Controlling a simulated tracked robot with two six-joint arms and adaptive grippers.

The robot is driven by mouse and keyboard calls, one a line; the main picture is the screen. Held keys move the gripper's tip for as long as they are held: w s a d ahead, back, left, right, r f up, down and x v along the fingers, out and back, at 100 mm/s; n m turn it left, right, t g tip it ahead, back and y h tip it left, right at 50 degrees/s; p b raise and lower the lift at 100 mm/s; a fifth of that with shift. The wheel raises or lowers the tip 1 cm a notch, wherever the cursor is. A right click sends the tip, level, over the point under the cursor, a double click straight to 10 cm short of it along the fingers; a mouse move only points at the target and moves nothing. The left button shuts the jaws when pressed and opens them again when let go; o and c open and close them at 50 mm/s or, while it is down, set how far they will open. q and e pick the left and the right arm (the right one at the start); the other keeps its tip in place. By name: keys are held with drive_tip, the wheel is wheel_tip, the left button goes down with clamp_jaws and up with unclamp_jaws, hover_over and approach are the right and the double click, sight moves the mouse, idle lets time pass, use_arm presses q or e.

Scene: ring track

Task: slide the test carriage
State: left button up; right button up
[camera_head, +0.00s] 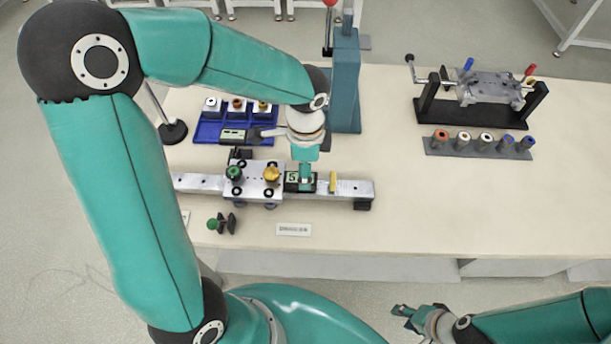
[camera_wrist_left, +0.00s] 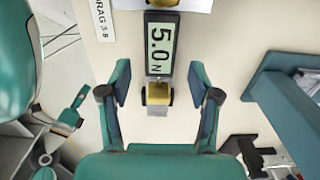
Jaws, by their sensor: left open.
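The test carriage (camera_head: 250,172) is a silver plate with a green knob (camera_head: 233,172) and a gold knob (camera_head: 271,174), sitting on a straight rail (camera_head: 352,188). A small gauge (camera_head: 292,184) adjoins its right side; in the left wrist view its display (camera_wrist_left: 161,48) reads 5.0 N. My left gripper (camera_head: 305,178) points down over the gauge end. In the wrist view the left gripper (camera_wrist_left: 159,88) is open, its fingers apart on either side of a gold-topped block (camera_wrist_left: 157,98) and touching neither. My right gripper (camera_head: 418,316) is off the table's front edge; its finger gap is unclear.
A blue tray (camera_head: 208,131) and a teal column (camera_head: 346,85) stand behind. A fixture (camera_head: 487,88) and a row of cylinders (camera_head: 480,145) are at right. The table's right front is clear.

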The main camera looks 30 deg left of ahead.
use_arm(q)
drive_tip(key=shift+f, duration=2.2)
clamp_jaws()
